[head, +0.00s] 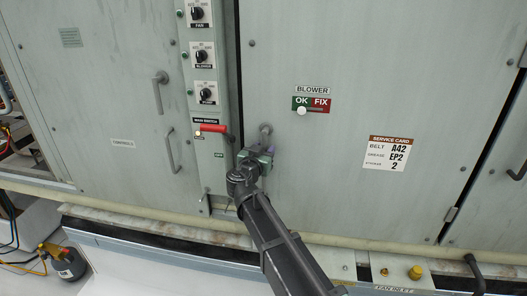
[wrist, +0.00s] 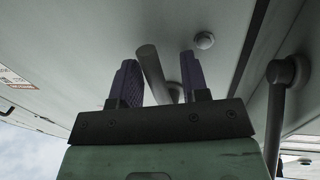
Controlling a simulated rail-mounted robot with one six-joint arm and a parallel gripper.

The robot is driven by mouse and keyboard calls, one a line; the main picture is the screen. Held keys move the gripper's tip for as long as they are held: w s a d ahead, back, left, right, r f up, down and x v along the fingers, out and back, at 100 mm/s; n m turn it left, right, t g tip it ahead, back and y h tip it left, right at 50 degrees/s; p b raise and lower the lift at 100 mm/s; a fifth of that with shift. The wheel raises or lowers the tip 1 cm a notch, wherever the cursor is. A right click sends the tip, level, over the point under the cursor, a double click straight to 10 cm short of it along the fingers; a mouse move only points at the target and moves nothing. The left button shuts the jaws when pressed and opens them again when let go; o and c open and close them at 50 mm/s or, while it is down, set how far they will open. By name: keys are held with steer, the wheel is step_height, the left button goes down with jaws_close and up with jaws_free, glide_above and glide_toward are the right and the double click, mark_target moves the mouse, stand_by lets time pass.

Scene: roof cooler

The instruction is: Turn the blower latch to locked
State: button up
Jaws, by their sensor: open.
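The blower latch (head: 265,129) is a grey handle near the left edge of the blower door, below and left of the BLOWER label. My gripper (head: 262,151) is at the latch and hides its lower part in the head view. In the wrist view my gripper (wrist: 158,80) has its two purple fingers apart, with the grey latch bar (wrist: 151,68) between them. The bar is tilted and lies closer to the left finger. I cannot tell whether either finger touches it. No locked or unlocked marking is readable by the latch.
A red main switch handle (head: 213,128) stands just left of my gripper. Above it are several black knobs (head: 206,93). An OK/FIX slider (head: 302,110) and a service card (head: 387,153) are on the blower door (head: 350,190). A grey handle (wrist: 286,90) stands right of the fingers in the wrist view.

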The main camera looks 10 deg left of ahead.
steer(key=s+a, duration=0.1)
steer(key=s, duration=0.9)
steer(key=shift+s+a, duration=0.3)
steer(key=shift+s, duration=0.05)
